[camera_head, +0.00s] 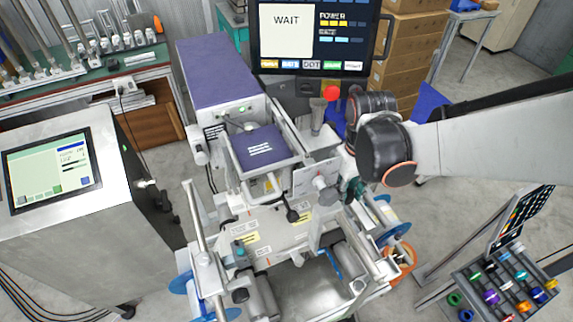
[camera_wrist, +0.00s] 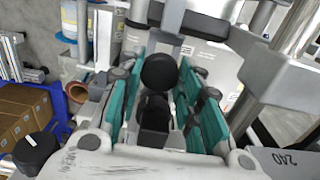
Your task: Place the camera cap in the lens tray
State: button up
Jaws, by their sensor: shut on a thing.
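My gripper (camera_wrist: 160,82) has teal finger pads on either side of a dark, round-faced black piece (camera_wrist: 158,71), and is shut on it. This piece looks like the camera cap, but I cannot be sure. In the head view my gripper (camera_head: 353,188) is partly hidden by my wrist, over the right side of the film machine (camera_head: 275,225). The held piece cannot be made out there. I cannot identify the lens tray with certainty in either view.
A monitor reading WAIT (camera_head: 315,35) stands behind the machine. A console with a screen (camera_head: 52,170) is at left. Cardboard boxes (camera_head: 410,50) are stacked behind. Metal posts and rollers surround the gripper closely.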

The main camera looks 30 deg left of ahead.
jog(key=f+b, duration=0.1)
jog(key=f, duration=0.1)
jog(key=f+b, duration=0.1)
jog(key=f, duration=0.1)
jog(key=f+b, duration=0.1)
jog(key=shift+s+a+f, duration=0.2)
jog(key=shift+s+f, duration=0.1)
jog(key=shift+f, duration=0.1)
jog(key=shift+f, duration=0.1)
jog(key=shift+f+b, duration=0.15)
jog(key=shift+b, duration=0.2)
jog(key=o, duration=0.9)
jog(key=shift+w, duration=0.1)
